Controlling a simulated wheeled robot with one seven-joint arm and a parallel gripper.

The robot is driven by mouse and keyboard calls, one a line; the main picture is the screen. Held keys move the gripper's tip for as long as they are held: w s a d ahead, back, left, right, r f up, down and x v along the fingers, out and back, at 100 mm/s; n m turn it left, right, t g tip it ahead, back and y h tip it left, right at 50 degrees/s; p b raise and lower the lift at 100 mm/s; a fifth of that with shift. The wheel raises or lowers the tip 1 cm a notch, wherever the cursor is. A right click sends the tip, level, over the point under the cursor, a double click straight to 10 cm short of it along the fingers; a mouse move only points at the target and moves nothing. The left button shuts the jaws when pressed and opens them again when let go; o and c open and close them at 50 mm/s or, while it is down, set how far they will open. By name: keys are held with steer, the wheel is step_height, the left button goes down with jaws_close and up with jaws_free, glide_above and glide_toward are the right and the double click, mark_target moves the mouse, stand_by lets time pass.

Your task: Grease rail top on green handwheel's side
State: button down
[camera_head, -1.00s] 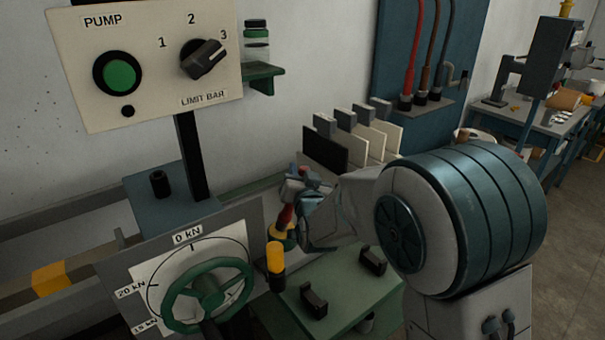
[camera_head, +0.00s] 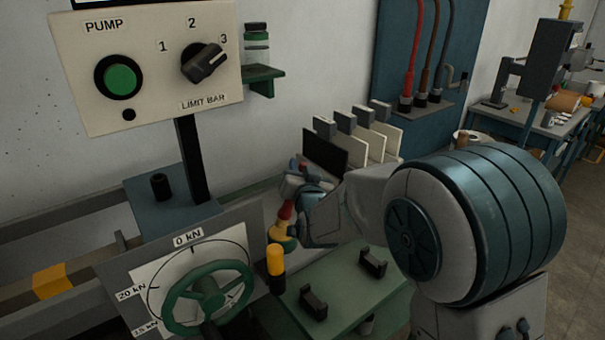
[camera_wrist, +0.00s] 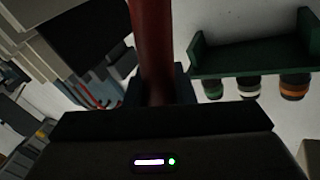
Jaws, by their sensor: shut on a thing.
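The green handwheel (camera_head: 208,297) stands at lower left in the head view, in front of a dial plate (camera_head: 150,272) marked in kN. A brown rail (camera_head: 100,268) with a yellow block runs behind the plate, partly hidden by it. My gripper (camera_head: 295,192) is shut on a red-handled tool (camera_head: 286,211) with a yellow-green lower end. The tool hangs a little tilted, right of the handwheel and behind a yellow-topped post. In the wrist view the red handle (camera_wrist: 152,45) rises between my fingers. Its working tip is hard to make out.
A green bench top (camera_head: 345,290) with two black brackets lies below my gripper. The yellow-topped post (camera_head: 275,262) stands close by. A control panel (camera_head: 150,60) on a black column (camera_head: 190,155) stands at left. Upright plates (camera_head: 345,145) are behind my gripper.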

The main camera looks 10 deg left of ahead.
steer(key=shift+r+p, duration=0.7)
steer(key=shift+r, duration=1.85)
